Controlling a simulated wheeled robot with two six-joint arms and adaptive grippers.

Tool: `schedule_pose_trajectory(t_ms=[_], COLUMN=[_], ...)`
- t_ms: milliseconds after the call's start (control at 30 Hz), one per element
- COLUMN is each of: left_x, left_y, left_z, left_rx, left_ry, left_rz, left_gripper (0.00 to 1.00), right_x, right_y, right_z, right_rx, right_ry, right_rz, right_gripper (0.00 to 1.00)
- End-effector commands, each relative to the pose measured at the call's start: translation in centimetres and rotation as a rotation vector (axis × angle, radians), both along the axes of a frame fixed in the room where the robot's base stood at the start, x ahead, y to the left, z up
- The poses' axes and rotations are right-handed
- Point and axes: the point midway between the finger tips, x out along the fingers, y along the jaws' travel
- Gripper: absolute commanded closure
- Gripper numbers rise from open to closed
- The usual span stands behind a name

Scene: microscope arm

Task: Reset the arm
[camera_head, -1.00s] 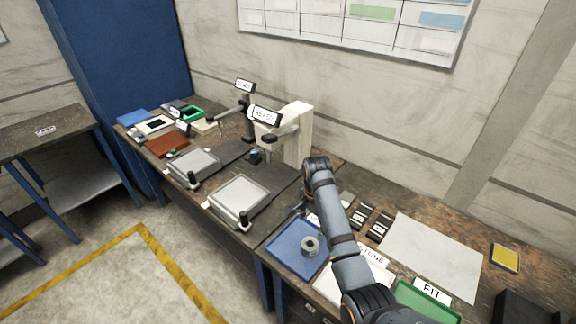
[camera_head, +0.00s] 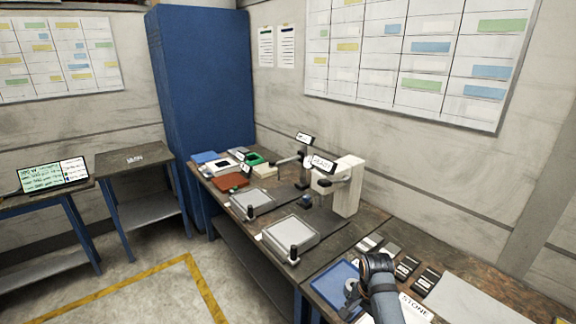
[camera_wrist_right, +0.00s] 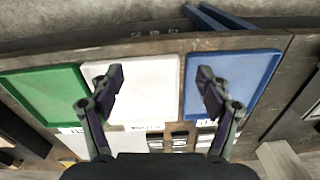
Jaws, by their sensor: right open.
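Two stands with dark side arms and small labelled screens stand on the bench in the head view. The nearer one has a pale column (camera_head: 349,190), a dark arm (camera_head: 336,182) and a screen (camera_head: 322,163) that seems to read READY. The farther one has a screen (camera_head: 304,137) and its own arm. A pale square plate (camera_head: 291,236) with a black knob (camera_head: 293,256) lies before the nearer stand. My right gripper (camera_wrist_right: 160,82) is open and empty over the trays in the right wrist view. In the head view my wrist largely hides it. My left gripper is not in view.
A blue tray (camera_wrist_right: 240,70), a white tray (camera_wrist_right: 150,75) and a green tray (camera_wrist_right: 45,90) line the bench edge below the right gripper. Dark labelled blocks (camera_head: 405,267) lie beside my arm. A second plate (camera_head: 254,201) and a brown tray (camera_head: 231,181) lie farther along.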

Motion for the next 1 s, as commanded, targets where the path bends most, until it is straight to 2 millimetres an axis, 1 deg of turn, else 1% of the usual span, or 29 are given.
schedule_pose_trajectory(t_ms=[33,67,167,267,433,500,600,700,900,1000], left_x=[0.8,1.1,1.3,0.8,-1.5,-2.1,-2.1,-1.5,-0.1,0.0], left_y=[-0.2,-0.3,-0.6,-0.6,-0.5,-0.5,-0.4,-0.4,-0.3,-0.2], left_z=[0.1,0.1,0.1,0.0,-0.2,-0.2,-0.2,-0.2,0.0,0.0], left_rx=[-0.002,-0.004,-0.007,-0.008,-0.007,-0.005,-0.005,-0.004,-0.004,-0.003], left_ry=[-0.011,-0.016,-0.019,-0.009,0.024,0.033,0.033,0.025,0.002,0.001], left_rz=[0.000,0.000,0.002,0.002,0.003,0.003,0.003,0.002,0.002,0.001], left_gripper=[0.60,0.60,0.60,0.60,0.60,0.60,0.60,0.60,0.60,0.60], right_x=[-1.0,-1.6,-3.7,-6.2,-10.6,-12.3,-14.7,-16.7,-20.0,-21.4], right_y=[-0.4,-0.7,-1.5,-2.3,-3.4,-3.7,-3.9,-4.0,-3.8,-3.6], right_z=[-0.7,-1.0,-1.9,-2.6,-3.0,-2.7,-2.2,-1.5,0.3,1.3], right_rx=[-0.006,-0.011,-0.029,-0.054,-0.107,-0.129,-0.159,-0.187,-0.235,-0.258], right_ry=[-0.007,-0.014,-0.039,-0.064,-0.105,-0.121,-0.141,-0.158,-0.184,-0.196], right_rz=[0.036,0.062,0.159,0.269,0.480,0.566,0.685,0.795,0.985,1.071], right_gripper=[0.23,0.23,0.23,0.23,0.23,0.23,0.23,0.23,0.23,0.23])
